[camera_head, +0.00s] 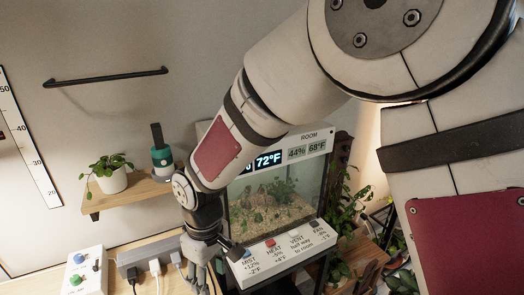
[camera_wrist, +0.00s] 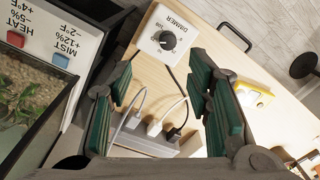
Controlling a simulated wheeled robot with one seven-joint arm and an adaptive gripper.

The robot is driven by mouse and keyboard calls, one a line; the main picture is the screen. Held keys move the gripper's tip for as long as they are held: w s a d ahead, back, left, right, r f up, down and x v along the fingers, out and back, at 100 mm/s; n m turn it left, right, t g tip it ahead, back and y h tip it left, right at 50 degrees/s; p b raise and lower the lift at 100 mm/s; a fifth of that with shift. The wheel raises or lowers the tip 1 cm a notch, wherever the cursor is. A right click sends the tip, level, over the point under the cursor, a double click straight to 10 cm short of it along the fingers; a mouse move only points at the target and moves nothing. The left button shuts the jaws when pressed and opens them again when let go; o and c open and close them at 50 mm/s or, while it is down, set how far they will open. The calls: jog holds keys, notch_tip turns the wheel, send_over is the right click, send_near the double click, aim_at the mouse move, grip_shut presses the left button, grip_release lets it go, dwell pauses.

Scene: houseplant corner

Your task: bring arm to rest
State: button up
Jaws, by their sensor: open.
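My arm reaches down from the upper right across the head view, in front of the glass terrarium (camera_head: 270,200). My gripper (camera_head: 200,280) hangs over the wooden bench beside the terrarium's control panel (camera_head: 285,255). In the wrist view my gripper (camera_wrist: 158,75) shows its two green-padded fingers spread apart with nothing held between them. Beyond the fingers lie a grey power strip (camera_wrist: 145,140) with several plugs and a white dimmer box (camera_wrist: 155,47) with a black knob. I cannot tell the exact height of the fingertips above the bench.
A white box with coloured knobs (camera_head: 84,272) is at the bench's left. A wooden shelf (camera_head: 125,197) holds a potted plant (camera_head: 110,179) and a green-and-black bottle (camera_head: 160,156). A black rail (camera_head: 105,77) is on the wall. Leafy plants (camera_head: 350,215) stand right of the terrarium.

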jog(key=d+r+m+t, duration=0.3)
jog(key=d+r+m, duration=0.3)
jog(key=d+r, duration=1.15)
jog(key=s+d+r+m+t, duration=0.2)
jog(key=s+d+r+m, duration=0.2)
jog(key=s+d, duration=0.7)
jog(key=d+m, duration=0.2)
jog(key=d, duration=0.2)
jog(key=shift+s+d+r+m+t, duration=0.15)
jog(key=shift+s+m+t, duration=0.15)
jog(key=shift+s, duration=0.1)
jog(key=shift+c, duration=0.6)
